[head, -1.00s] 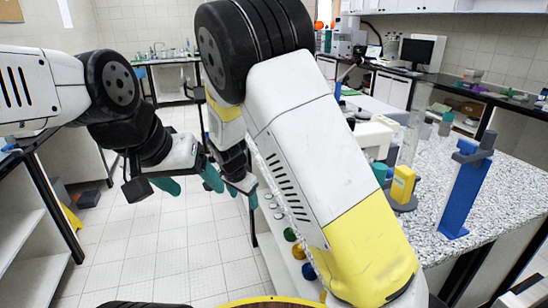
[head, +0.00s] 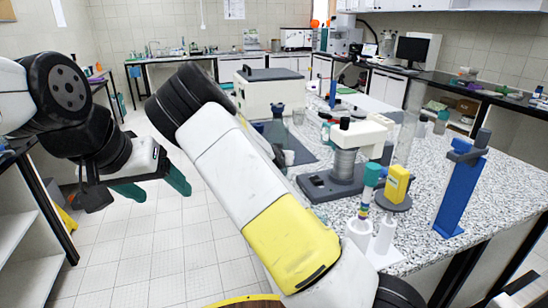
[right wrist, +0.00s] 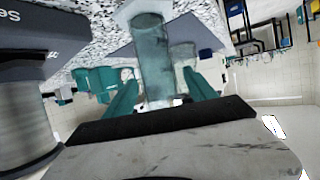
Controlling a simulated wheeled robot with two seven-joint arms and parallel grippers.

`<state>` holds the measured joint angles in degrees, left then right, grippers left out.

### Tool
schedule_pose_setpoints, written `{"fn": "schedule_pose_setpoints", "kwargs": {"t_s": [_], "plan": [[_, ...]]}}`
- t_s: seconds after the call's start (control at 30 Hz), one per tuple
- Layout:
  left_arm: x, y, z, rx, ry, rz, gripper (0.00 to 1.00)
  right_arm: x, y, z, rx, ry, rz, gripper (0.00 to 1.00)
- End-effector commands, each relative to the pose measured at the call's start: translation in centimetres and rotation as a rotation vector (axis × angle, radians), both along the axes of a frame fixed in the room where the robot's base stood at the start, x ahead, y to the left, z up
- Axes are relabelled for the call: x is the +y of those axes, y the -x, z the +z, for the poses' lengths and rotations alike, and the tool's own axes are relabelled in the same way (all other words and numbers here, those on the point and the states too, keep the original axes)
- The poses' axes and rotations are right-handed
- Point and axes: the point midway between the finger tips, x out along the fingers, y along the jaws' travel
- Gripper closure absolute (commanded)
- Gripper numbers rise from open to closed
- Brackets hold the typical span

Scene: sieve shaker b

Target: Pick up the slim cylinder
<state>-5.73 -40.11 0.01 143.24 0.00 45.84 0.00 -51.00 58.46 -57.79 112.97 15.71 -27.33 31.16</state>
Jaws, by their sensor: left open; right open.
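A tall, slim clear cylinder (head: 405,130) stands upright on the speckled bench in the head view, right of the white-headed shaker. In the right wrist view, a clear teal-tinted cylinder (right wrist: 152,45) shows between and beyond the fingers of my right gripper (right wrist: 160,84); I cannot tell whether it is the same one. My right gripper is open, with no visible grip on it. In the head view my right arm mostly hides that gripper. My left gripper (head: 155,187) is open and empty over the floor at the left.
The shaker (head: 330,183) stands near the bench's front edge. A yellow block on a round base (head: 396,185), white tubes (head: 385,235) and a blue stand (head: 462,190) are to its right. A white box (head: 280,90) is behind.

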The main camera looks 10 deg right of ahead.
Motion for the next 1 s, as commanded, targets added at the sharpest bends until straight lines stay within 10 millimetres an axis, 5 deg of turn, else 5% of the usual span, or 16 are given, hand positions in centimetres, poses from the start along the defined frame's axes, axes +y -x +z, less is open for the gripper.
{"fn": "schedule_pose_setpoints", "kwargs": {"t_s": [0.2, 0.5, 0.8, 1.0], "plan": [[0.0, 0.0, 0.0, 0.0, 0.0, 0.0, 0.29, -0.9, -2.4, -1.5, 0.001, 0.001, -0.001, 0.35], [0.0, 0.0, 0.0, 0.0, 0.0, 0.0, 0.29, -1.0, -2.8, -1.7, 0.002, -0.002, 0.0, 0.37], [0.0, 0.0, 0.0, 0.0, 0.0, 0.0, 0.29, -1.0, -2.8, -1.7, 0.002, -0.002, 0.0, 0.96], [0.0, 0.0, 0.0, 0.0, 0.0, 0.0, 0.29, -1.0, -2.8, -1.6, -0.001, -0.002, -0.001, 1.0]]}}
